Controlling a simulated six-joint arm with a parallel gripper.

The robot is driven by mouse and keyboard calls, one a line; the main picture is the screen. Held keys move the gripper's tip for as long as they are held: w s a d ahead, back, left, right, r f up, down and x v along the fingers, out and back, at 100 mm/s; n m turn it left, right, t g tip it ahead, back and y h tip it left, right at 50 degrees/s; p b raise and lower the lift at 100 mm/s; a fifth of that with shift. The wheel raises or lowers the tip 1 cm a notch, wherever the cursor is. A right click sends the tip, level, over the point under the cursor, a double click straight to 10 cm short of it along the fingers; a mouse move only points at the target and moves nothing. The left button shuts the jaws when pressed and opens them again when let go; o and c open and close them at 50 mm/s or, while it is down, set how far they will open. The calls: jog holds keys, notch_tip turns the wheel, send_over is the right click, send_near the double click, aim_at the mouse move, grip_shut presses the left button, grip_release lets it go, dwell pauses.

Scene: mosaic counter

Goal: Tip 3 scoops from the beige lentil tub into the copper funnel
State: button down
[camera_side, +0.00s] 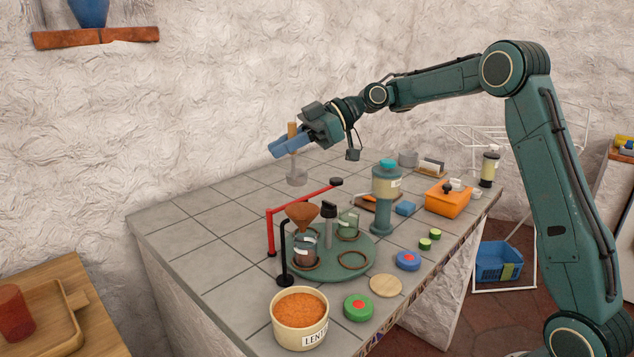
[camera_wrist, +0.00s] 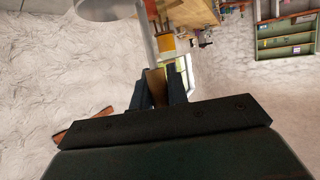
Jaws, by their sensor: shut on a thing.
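The beige lentil tub (camera_side: 312,335), full of orange lentils, stands at the counter's near edge. The copper funnel (camera_side: 302,214) sits on a stand above a glass jar (camera_side: 306,255) on a green round tray (camera_side: 335,268); the jar shows some brownish content. My gripper (camera_side: 284,146) is shut on the wooden handle of a scoop (camera_side: 297,177), held in the air above and behind the funnel. The scoop hangs bowl down, roughly upright. In the wrist view the fingers (camera_wrist: 160,92) close on the handle; the grey scoop bowl (camera_wrist: 97,9) is cut off at the top. I cannot tell what the bowl holds.
A red bar frame (camera_side: 271,232) and a black post (camera_side: 284,255) stand beside the funnel. A teal-lidded dispenser (camera_side: 387,205), orange box (camera_side: 447,200), blue lid (camera_side: 408,260), green lid (camera_side: 358,307) and wooden disc (camera_side: 386,286) occupy the right side. The counter's left side is clear.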

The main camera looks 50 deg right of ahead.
jog(key=s+a+f, duration=1)
jog(key=s+a, duration=0.3)
jog(key=shift+s, duration=0.3)
jog(key=shift+f, duration=0.25)
notch_tip(320, 180, down, 9)
dwell(1.0)
jog(key=shift+r, duration=0.15)
dwell(0.8)
notch_tip(320, 180, up, 7)
dwell(1.2)
jog(key=shift+r, duration=0.25)
